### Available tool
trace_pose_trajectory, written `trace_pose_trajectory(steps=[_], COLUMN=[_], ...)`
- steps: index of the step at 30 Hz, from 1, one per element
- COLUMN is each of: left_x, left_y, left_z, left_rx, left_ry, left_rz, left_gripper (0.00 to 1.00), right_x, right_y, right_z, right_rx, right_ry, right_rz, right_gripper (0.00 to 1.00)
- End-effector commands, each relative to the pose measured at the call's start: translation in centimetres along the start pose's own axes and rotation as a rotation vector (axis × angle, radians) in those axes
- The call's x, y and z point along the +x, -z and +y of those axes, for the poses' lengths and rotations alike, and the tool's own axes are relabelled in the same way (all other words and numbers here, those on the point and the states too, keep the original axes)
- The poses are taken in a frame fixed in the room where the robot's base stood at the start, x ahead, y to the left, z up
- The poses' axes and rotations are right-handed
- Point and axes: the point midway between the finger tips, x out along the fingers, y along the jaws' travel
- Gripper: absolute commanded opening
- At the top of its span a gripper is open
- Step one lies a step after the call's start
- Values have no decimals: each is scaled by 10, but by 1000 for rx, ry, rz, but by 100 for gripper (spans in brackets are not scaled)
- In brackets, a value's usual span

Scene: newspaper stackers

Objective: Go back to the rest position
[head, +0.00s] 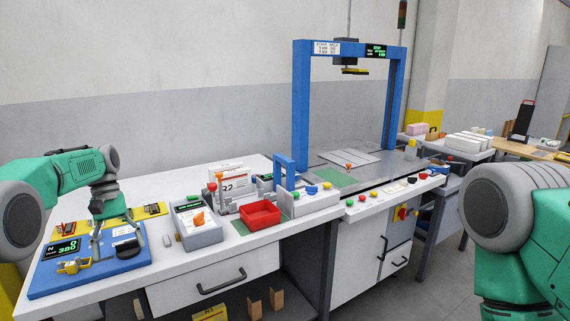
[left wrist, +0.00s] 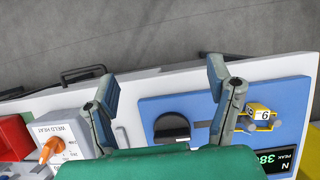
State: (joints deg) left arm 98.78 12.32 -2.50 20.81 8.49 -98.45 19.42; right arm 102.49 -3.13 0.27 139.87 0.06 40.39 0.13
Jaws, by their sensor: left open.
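My left gripper (head: 117,243) is over the blue test board (head: 72,286) at the left end of the white bench. Its fingers point down. In the left wrist view the two fingers of my left gripper (left wrist: 163,84) stand wide apart with nothing between their tips. A black knob (left wrist: 171,127) on the board shows between the fingers, lower down, and a yellow clamp-like piece (left wrist: 258,117) is beside the right finger. My right arm (head: 520,225) fills the right edge of the head view; its gripper is out of the picture.
A grey box with an orange knob (head: 197,224) and a red tray (head: 261,214) stand right of the board. A blue strapping arch (head: 301,105) rises behind the bench. Open floor (head: 440,285) lies in front, at right.

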Motion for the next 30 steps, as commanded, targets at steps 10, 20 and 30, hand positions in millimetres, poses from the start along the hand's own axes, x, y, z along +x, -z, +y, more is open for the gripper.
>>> trace_pose_trajectory(steps=[10, 20, 30], left_x=[66, 179, 348], left_y=[9, 8, -76], left_z=[16, 15, -29], left_rx=[29, 95, 279], left_ry=[15, 37, 97], left_rz=[39, 108, 245], left_gripper=[74, 74, 74], right_x=[3, 7, 16], right_y=[1, 0, 0], right_z=[0, 0, 0], right_rx=[0, 0, 0], right_ry=[0, 0, 0], right_rz=[2, 1, 1], right_gripper=[0, 0, 0])
